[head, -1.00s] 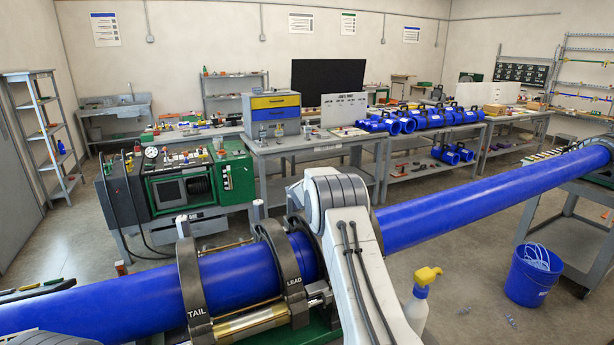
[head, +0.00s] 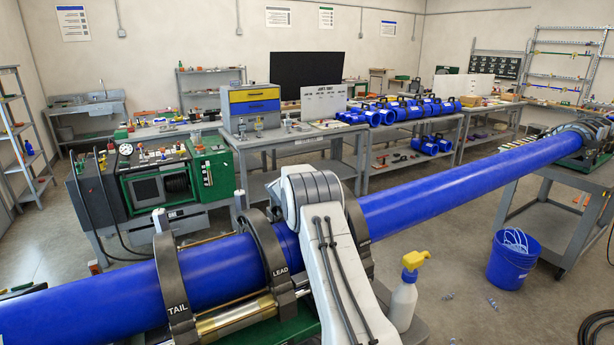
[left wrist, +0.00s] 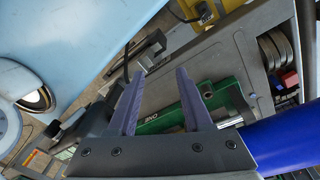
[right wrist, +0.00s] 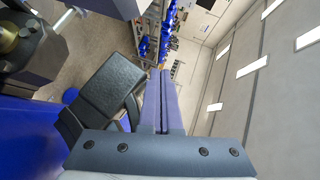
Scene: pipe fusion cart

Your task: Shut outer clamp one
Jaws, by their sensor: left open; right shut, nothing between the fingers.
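A blue pipe (head: 80,301) runs through two dark ring clamps on the cart, marked TAIL (head: 170,275) and LEAD (head: 268,247). No label in the head view reads outer clamp one, so I cannot tell which clamp it is. That gripper is open and empty. My right gripper (right wrist: 161,73) is shut and empty, with a dark block (right wrist: 115,84) just left of its fingers; I cannot tell whether they touch. Neither gripper's fingers show in the head view.
My white arm link hides part of the pipe and cart. A spray bottle (head: 403,300) stands right of it. A blue bucket (head: 512,262) is on the floor beside a support stand (head: 545,222). A green machine (head: 210,165) stands behind the pipe. Open floor lies between.

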